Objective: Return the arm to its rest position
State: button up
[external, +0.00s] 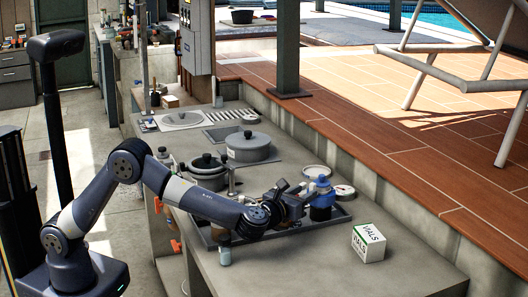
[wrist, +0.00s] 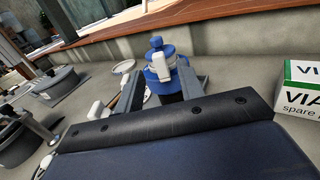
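My arm is stretched out over the grey counter, bent at the elbow. My gripper (external: 292,196) is low over the dark tray (external: 345,214). In the wrist view my gripper (wrist: 160,80) has its two fingers spread apart. A blue-topped bottle with a dark lower part (external: 321,197) stands upright in the tray, just right of the fingers. In the wrist view the blue-topped bottle (wrist: 160,68) shows between and beyond the fingers, nearer the right one. I see no clear grip on it.
A white and green vials box (external: 369,242) is right of the tray. A small bottle (external: 224,252) stands at the front edge. Grey lidded pots (external: 248,146) and (external: 208,174) sit behind my forearm.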

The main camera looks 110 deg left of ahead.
jog(key=p+x, duration=0.1)
jog(key=x, duration=0.2)
jog(key=shift+w+r, duration=0.1)
jog(key=shift+r, duration=0.05)
jog(key=shift+w+d+g+p, duration=0.15)
jog(key=shift+g+p, duration=0.15)
jog(key=shift+p, duration=0.3)
jog(key=shift+n, duration=0.3)
jog(key=shift+f+b, duration=0.3)
jog(key=shift+b, duration=0.25)
jog(key=b, duration=0.3)
send_near(313, 187)
jog(key=p+x, duration=0.1)
jog(key=x, duration=0.3)
jog(key=p+x, duration=0.2)
jog(key=x, duration=0.2)
jog(key=shift+a+f, duration=0.1)
jog(key=shift+a, duration=0.3)
jog(key=shift+d+p, duration=0.15)
jog(key=shift+p, duration=0.75)
jog(key=shift+w+n+g+p, duration=0.2)
jog(key=shift+n+g+p, duration=0.1)
jog(key=shift+g+p, duration=0.45)
